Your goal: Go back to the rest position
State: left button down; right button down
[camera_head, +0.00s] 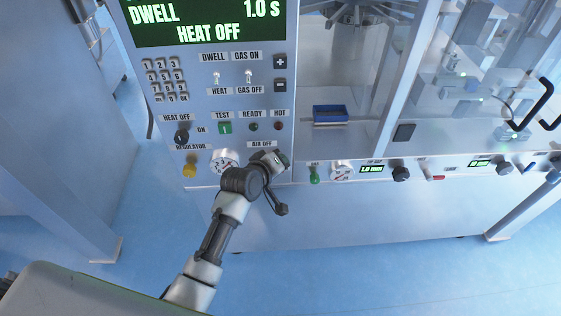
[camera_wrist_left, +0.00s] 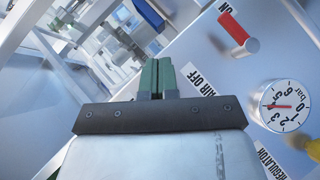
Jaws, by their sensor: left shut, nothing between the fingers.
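My left gripper (camera_head: 284,160) reaches in front of the grey machine panel (camera_head: 215,100), just below the AIR OFF label. In the left wrist view its green fingers (camera_wrist_left: 157,76) are together with nothing between them. They are apart from the red-handled lever (camera_wrist_left: 232,28), which stands to their upper right beside the ON label. The gripper and wrist hide this lever in the head view. My right gripper is in neither view.
A round gauge (camera_head: 225,160) and a yellow knob (camera_head: 190,168) stick out left of my wrist. A blue bin (camera_head: 330,113) sits inside the machine. Blue floor (camera_head: 300,275) is open below.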

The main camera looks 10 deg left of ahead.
pick_arm(q)
jog(key=shift+s+d+r, duration=0.1)
jog(key=shift+s+r, duration=0.45)
jog(key=shift+s, duration=0.05)
jog(key=shift+w, duration=0.1)
jog(key=s+a+f+m+g+y+b, duration=0.15)
jog(key=s+f, duration=0.35)
jog(key=f, duration=0.6)
jog(key=s+a+f+m+g+b, duration=0.1)
jog(key=s+f+g, duration=0.1)
jog(key=s+f, duration=0.65)
jog(key=s+a+f+m+g+y+b, duration=0.1)
jog(key=s+a+f+m+g, duration=0.15)
jog(key=f, duration=1.05)
jog(key=s+a+f+m+g+b, duration=0.1)
jog(key=s+a+f, duration=0.1)
jog(key=s+f, duration=0.4)
jog(key=s+a+f+m+g+y+b, duration=0.1)
jog(key=s+f, duration=0.5)
jog(key=s, duration=1)
jog(key=s+a+f+m+g+y+b, duration=0.1)
jog(key=s+a+f+m+g, duration=0.1)
jog(key=s+f, duration=0.4)
jog(key=s+a+m, duration=0.1)
jog(key=s, duration=0.4)
jog(key=shift+a+f+g, duration=0.3)
jog(key=shift+g, duration=0.1)
